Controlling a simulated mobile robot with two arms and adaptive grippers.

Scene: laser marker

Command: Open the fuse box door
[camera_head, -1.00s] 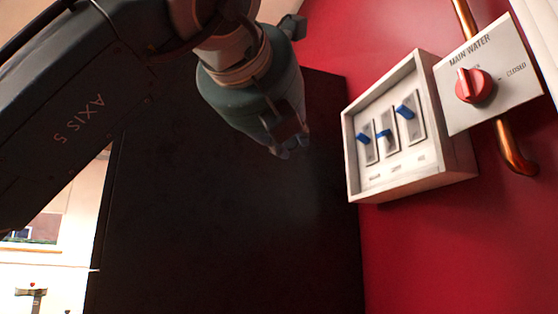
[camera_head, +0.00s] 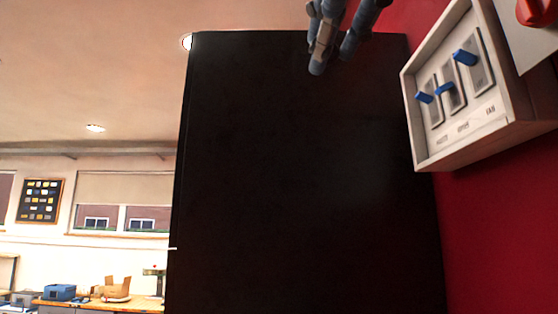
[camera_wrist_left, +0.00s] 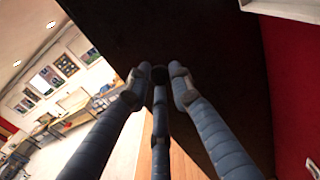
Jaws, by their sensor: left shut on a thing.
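The fuse box (camera_head: 416,160) is a pale open-fronted box on the red wall at the upper right of the head view. Three blue switches (camera_head: 446,88) and small labels show inside it. A tall black panel (camera_head: 300,190) stands to its left; I cannot tell whether it is the box's door. My left gripper (camera_head: 334,48) is at the top of the head view, in front of the panel's upper part and left of the box. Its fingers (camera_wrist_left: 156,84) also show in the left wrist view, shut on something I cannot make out. My right gripper is not in view.
Part of a white valve plate with a red knob (camera_head: 540,10) is at the upper right corner. A workbench (camera_head: 135,302) with boxes and windows (camera_head: 120,217) stand far back at the left. Open room shows left of the panel.

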